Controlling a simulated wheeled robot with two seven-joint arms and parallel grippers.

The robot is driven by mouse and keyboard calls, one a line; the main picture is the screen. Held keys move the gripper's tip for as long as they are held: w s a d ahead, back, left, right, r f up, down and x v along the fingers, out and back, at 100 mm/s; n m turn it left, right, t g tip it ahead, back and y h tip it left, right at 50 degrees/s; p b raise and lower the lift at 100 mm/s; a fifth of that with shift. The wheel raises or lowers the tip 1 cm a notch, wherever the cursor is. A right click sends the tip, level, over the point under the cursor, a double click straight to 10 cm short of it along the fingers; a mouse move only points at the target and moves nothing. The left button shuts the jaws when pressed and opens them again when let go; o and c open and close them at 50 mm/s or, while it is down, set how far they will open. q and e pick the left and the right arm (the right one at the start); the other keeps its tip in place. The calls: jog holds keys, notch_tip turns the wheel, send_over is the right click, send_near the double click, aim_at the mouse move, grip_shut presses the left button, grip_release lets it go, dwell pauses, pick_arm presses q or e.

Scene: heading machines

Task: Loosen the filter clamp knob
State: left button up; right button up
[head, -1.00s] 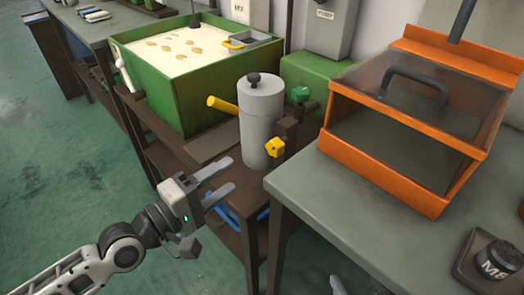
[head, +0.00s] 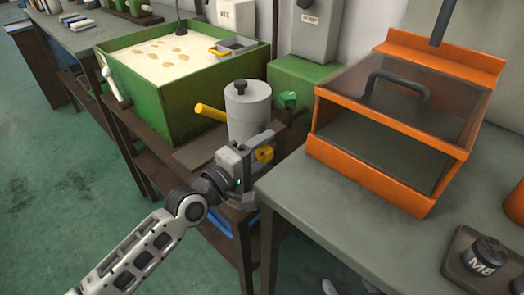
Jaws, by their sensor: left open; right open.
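The filter is a grey upright cylinder (head: 247,112) with a black knob (head: 240,87) on its lid. The gripper hides the lower part of the filter. Only a small grey tip of my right gripper (head: 329,287) shows at the bottom edge, away from the filter.
A green tank (head: 165,117) of pale liquid stands behind. The grey bench (head: 330,200) with an orange hooded box (head: 365,181) is close on the right.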

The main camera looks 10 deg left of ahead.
pick_arm(q)
jog(key=c, duration=1)
jog(key=shift+m, duration=0.4)
jog(key=m+p, duration=0.1)
jog(key=m, duration=0.2)
jog(key=shift+r, duration=0.1)
jog(key=shift+m+p, duration=0.5)
jog(key=shift+m, duration=1.1)
jog(key=o, duration=1)
